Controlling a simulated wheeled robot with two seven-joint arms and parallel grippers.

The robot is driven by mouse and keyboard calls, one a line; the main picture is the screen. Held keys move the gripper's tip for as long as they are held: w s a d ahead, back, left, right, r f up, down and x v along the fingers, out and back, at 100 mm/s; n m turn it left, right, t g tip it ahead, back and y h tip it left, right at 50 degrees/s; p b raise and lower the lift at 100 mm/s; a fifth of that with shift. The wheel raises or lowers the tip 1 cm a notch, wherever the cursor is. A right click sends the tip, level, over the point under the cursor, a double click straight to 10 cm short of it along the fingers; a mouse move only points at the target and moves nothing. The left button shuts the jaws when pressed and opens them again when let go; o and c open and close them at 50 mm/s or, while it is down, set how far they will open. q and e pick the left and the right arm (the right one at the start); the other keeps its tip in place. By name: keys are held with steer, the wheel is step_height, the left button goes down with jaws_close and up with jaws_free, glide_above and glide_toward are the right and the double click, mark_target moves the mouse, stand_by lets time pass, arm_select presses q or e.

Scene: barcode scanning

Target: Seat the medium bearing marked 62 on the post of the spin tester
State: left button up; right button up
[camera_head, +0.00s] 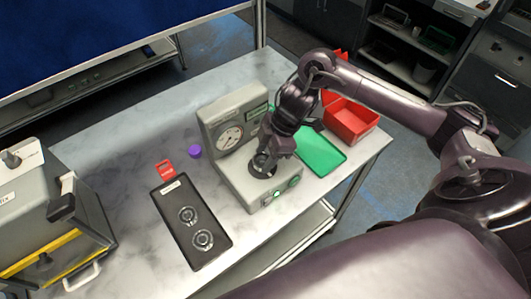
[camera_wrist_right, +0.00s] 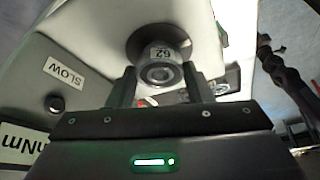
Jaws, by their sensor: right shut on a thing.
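The spin tester (camera_head: 222,172) stands mid-table, a grey machine with a round dial and a low base. My right gripper (camera_head: 264,165) points down over its base, at the post, which the gripper mostly hides. A dark round disc (camera_wrist_right: 138,38) of the tester lies right behind the bearing. I cannot tell whether the bearing is around the post or just above it. My left gripper is not in view.
A black tray (camera_head: 171,216) with two other bearings lies left of the tester. A red tag (camera_head: 165,171) and a purple cap (camera_head: 194,151) lie nearby. A green tray (camera_head: 322,156) and red bins (camera_head: 352,121) stand right. A grey machine (camera_head: 50,225) fills the table's left end.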

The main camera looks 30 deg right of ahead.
steer(key=shift+f, duration=0.25)
steer(key=o, duration=1.5)
step_height(320, 180, up, 8)
steer(key=p, duration=0.7)
steer(key=shift+f, duration=0.25)
steer(key=shift+f, duration=0.1)
